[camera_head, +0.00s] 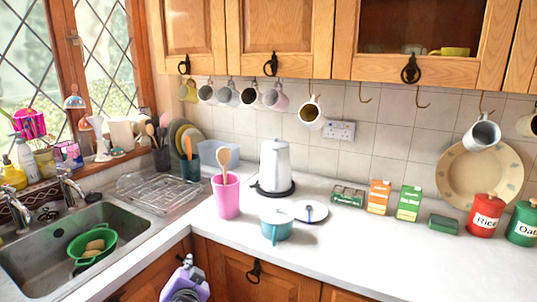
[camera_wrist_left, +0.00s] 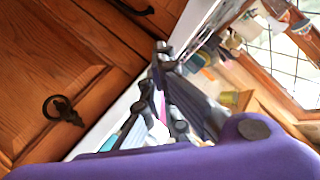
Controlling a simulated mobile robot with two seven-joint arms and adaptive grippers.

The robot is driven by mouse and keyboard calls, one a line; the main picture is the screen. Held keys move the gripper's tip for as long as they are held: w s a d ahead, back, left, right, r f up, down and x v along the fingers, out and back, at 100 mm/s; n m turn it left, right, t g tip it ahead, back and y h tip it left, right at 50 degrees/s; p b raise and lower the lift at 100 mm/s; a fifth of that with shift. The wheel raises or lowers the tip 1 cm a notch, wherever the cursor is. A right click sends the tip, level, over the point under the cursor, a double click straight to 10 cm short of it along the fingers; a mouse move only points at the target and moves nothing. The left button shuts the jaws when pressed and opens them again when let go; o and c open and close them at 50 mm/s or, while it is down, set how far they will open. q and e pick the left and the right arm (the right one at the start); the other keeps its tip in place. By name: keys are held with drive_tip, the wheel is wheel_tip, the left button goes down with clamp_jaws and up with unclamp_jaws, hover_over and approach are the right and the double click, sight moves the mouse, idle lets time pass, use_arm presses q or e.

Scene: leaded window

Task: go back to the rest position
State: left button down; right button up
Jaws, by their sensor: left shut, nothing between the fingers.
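My left gripper (camera_head: 187,261), with a purple body and grey fingers, is low in front of the wooden cabinet doors at the bottom of the head view. It appears just in front of the counter's front edge. It is shut and empty. In the left wrist view, its dark grey fingers (camera_wrist_left: 155,66) reach up past the purple body, with a cabinet door on the left and the counter edge behind. My right gripper is in neither view.
The white counter (camera_head: 345,245) holds a teal pot (camera_head: 275,226), a pink utensil cup (camera_head: 226,197) and a white kettle (camera_head: 274,165). A sink (camera_head: 130,222) with a green colander (camera_head: 108,240) is at left. Mugs hang under the wall cabinets. The counter's front right is clear.

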use_arm(q)
drive_tip(key=s+d+f+n+g+h+p, duration=0.1)
drive_tip(key=s+f, duration=0.6)
drive_tip(key=s, duration=0.8)
drive_tip(key=s+d+f+n+g+h+p, duration=0.1)
drive_tip(key=s+f, duration=0.6)
drive_tip(key=s, duration=0.9)
drive_tip(key=s+d+f+n+g+h+p, duration=0.1)
drive_tip(key=s+f, duration=0.6)
drive_tip(key=s, duration=0.8)
drive_tip(key=shift+s+d+f+n+g+h, duration=0.4)
drive_tip(key=shift+n+g+h, duration=0.3)
drive_tip(key=shift+g+h, duration=0.25)
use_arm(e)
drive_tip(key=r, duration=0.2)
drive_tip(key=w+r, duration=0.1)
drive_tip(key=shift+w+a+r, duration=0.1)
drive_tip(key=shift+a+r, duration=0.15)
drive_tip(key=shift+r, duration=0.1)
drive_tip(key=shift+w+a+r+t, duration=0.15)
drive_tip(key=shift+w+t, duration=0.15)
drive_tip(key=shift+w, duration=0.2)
